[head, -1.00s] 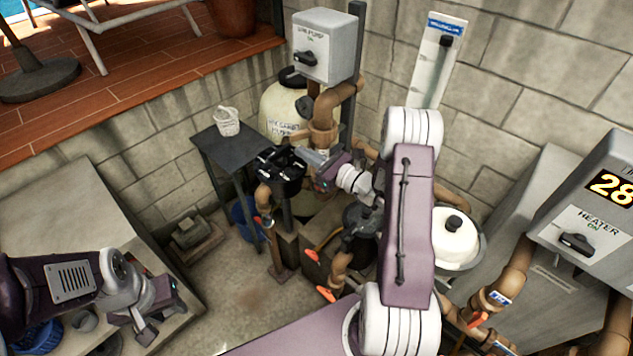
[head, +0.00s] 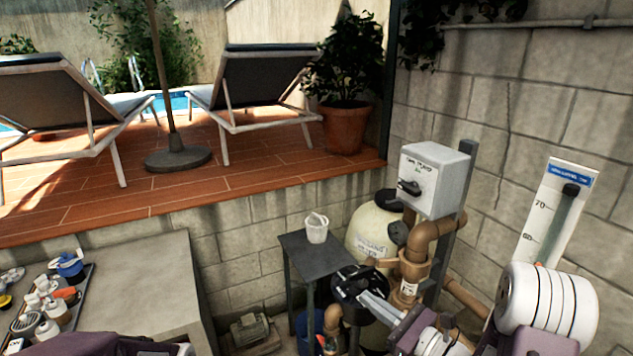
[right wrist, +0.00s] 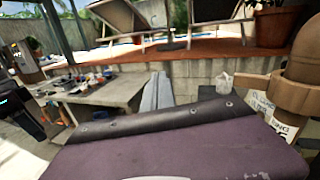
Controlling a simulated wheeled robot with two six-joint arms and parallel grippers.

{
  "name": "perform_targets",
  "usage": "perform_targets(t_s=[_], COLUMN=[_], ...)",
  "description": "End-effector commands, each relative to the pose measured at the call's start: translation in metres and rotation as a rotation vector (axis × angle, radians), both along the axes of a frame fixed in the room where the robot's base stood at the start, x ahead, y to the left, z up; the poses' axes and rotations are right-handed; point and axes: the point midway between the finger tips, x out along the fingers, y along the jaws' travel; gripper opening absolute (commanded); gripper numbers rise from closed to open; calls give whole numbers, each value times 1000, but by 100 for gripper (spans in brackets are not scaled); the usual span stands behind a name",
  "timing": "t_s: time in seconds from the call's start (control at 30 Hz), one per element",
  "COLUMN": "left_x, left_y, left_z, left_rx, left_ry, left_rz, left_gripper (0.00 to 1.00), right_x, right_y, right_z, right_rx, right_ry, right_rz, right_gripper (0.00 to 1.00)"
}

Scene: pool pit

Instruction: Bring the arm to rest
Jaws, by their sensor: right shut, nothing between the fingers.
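My right arm comes in at the lower right of the head view. Its gripper (head: 376,306) is shut and empty, its grey fingers pointing up and left in front of the black strainer pot (head: 352,282). I cannot tell whether they touch the pot. In the right wrist view the shut fingers (right wrist: 155,94) stand up beyond my purple arm cover. Of my left arm, a purple piece (head: 95,345) shows at the bottom left of the head view. A dark part with a teal light, likely my left wrist, shows at the wrist view's left edge; its fingers are not clear.
A small dark table (head: 312,255) bears a white basket (head: 316,228). Brown pipes (head: 413,262), a cream tank (head: 372,232) and a grey switch box (head: 434,180) stand close by the right gripper. A concrete counter (head: 150,275) with a tray of bottles is at the left.

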Motion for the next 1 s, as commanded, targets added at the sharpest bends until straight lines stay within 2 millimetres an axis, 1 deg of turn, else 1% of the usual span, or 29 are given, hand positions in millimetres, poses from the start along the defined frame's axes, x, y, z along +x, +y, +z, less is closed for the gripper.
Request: perform_targets(t_s=[0.03,0.07,0.1,0.17,0.2,0.23,0.27,0.3,0.33,0.37,0.4,0.43,0.47,0.5,0.6,0.63,0.7,0.8,1.0], left_x=[0,0,0,0,0,0,0,0,0,0,0,0,0,0,0,0,0,0,0], left_y=[0,0,0,0,0,0,0,0,0,0,0,0,0,0,0,0,0,0,0], left_z=[-3,-4,-4,-6,-7,-7,-8,-9,-9,-10,-10,-10,-10,-10,-10,-10,-10,-10,-10], left_rx=[0,0,0,0,0,0,0,0,0,0,0,0,0,0,0,0,0,0,0], left_ry=[0,0,0,0,0,0,0,0,0,0,0,0,0,0,0,0,0,0,0], left_rz=[0,0,0,0,0,0,0,0,0,0,0,0,0,0,0,0,0,0,0], left_gripper=[35,35,35,35,35,35,35,35,35,35,35,35,35,35,35,35,35,35,35], right_x=[-14,-27,-50,-92,-123,-148,-173,-204,-223,-236,-245,-246,-243,-235,-207,-199,-182,-169,-168], right_y=[43,68,99,137,155,163,166,162,152,138,115,96,77,54,9,1,-11,-14,-14], right_z=[16,20,21,13,3,-8,-21,-41,-58,-73,-92,-103,-112,-121,-133,-134,-135,-134,-135], right_rx=[-41,-74,-131,-241,-335,-418,-512,-661,-784,-909,-1078,-1201,-1318,-1461,-1732,-1789,-1895,-1953,-1954], right_ry=[-46,-62,-76,-91,-101,-110,-123,-149,-175,-205,-251,-289,-329,-377,-477,-505,-565,-591,-588], right_rz=[141,238,371,580,725,834,946,1096,1201,1293,1398,1462,1513,1564,1635,1649,1655,1626,1620], right_gripper=[0,0,0,0,0,0,0,0,0,0,0,0,0,0,0,0,0,0,0])
